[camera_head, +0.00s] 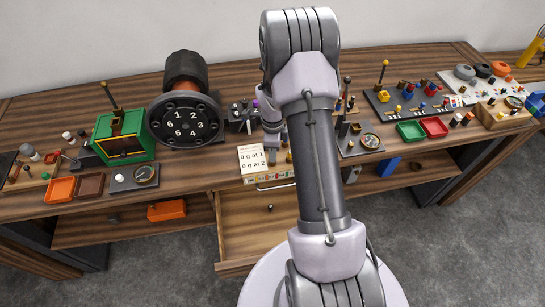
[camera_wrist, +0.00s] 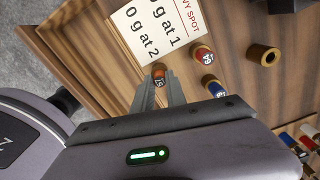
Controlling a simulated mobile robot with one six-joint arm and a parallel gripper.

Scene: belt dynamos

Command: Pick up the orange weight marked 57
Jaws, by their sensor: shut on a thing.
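The orange weight (camera_wrist: 159,73) is in the wrist view, between the tips of my gripper (camera_wrist: 160,84). Its top carries a dark number on a pale label, turned sideways and too small to read surely. The two grey fingers are shut on it. A printed card (camera_wrist: 155,30) lies just beyond it. I cannot tell whether the weight touches the bench or is lifted. In the head view my arm hides the fingertips and the weight.
A red-topped weight (camera_wrist: 203,54) and a blue-topped weight (camera_wrist: 214,87) stand right of my gripper, near a brass ring-shaped piece (camera_wrist: 264,56). In the head view a green box (camera_head: 123,134) and a numbered dial (camera_head: 184,122) stand left. A drawer (camera_head: 250,232) is open below the card.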

